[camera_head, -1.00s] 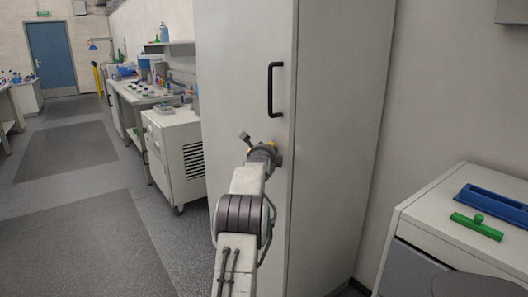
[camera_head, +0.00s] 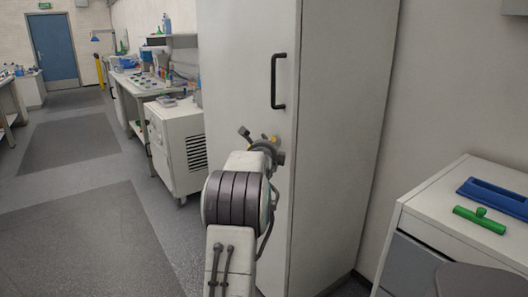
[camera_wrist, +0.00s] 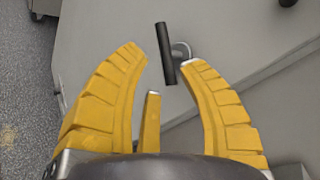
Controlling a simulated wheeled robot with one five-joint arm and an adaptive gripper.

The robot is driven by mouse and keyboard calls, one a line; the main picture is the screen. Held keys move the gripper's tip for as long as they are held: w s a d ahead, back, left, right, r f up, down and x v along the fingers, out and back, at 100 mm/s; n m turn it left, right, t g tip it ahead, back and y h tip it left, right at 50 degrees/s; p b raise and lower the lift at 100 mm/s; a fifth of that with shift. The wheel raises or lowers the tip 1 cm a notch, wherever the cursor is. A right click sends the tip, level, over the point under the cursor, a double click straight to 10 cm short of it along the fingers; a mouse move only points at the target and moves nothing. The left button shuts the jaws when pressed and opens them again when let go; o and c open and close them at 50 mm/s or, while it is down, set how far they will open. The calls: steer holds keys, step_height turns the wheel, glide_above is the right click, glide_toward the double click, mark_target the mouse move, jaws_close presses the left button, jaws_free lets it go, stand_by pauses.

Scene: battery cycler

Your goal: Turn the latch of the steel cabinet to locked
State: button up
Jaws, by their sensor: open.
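The steel cabinet (camera_head: 245,75) stands tall in the middle of the head view, its door closed with a black handle (camera_head: 278,82). In the wrist view the latch (camera_wrist: 165,50) is a short black bar beside a silver mount on the cabinet face (camera_wrist: 215,28). The bar is nearly upright in that picture, its top leaning slightly left. My gripper (camera_wrist: 162,60) is open, with yellow fingers pointing at the latch. The bar appears between the fingertips; I see no clear contact. In the head view my wrist and gripper (camera_head: 273,141) are below the handle and hide the latch.
A white drawer unit (camera_head: 445,215) with a blue tray (camera_head: 495,197) and a green tool (camera_head: 480,219) stands at the right. A white wheeled cabinet (camera_head: 178,150) and a cluttered bench are at the left. The floor (camera_head: 100,230) at the left is clear.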

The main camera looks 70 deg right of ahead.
steer(key=v, duration=0.4)
steer(key=shift+s+a, duration=0.15)
steer(key=shift+a, duration=0.2)
steer(key=shift+c, duration=0.4)
